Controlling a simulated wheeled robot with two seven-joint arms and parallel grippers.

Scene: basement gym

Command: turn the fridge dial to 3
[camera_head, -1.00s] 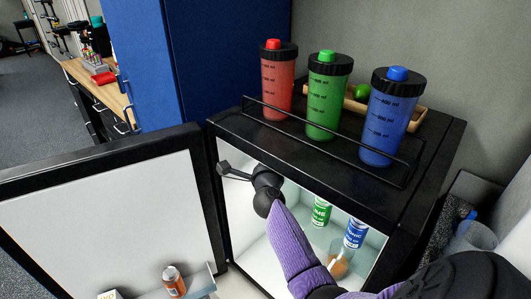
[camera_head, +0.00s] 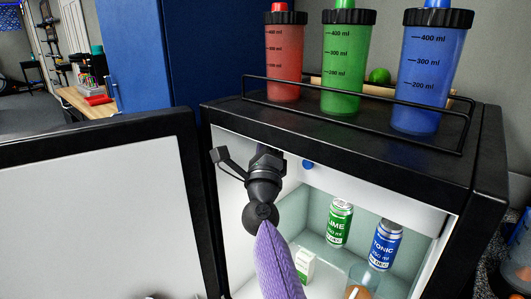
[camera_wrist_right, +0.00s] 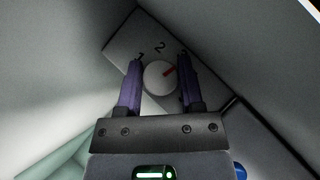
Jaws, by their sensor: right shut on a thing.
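The fridge dial (camera_wrist_right: 158,77) is a pale round knob with a red pointer, on a grey plate (camera_wrist_right: 125,47) marked 1 and 2. The pointer is tilted up and right, past the 2, toward the right finger. That finger covers the plate's right part, so no 3 is readable. My right gripper (camera_wrist_right: 160,62) has its purple fingers on both sides of the dial and is shut on it. In the head view my right arm reaches in under the top of the open fridge (camera_head: 340,140), and the dial is hidden there. My left gripper is out of view.
The fridge door (camera_head: 95,220) stands open at left. Red (camera_head: 284,60), green (camera_head: 345,65) and blue (camera_head: 428,75) bottles stand on top behind a rail. Inside are a lime can (camera_head: 340,222), a tonic can (camera_head: 384,245) and a small carton (camera_head: 304,265).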

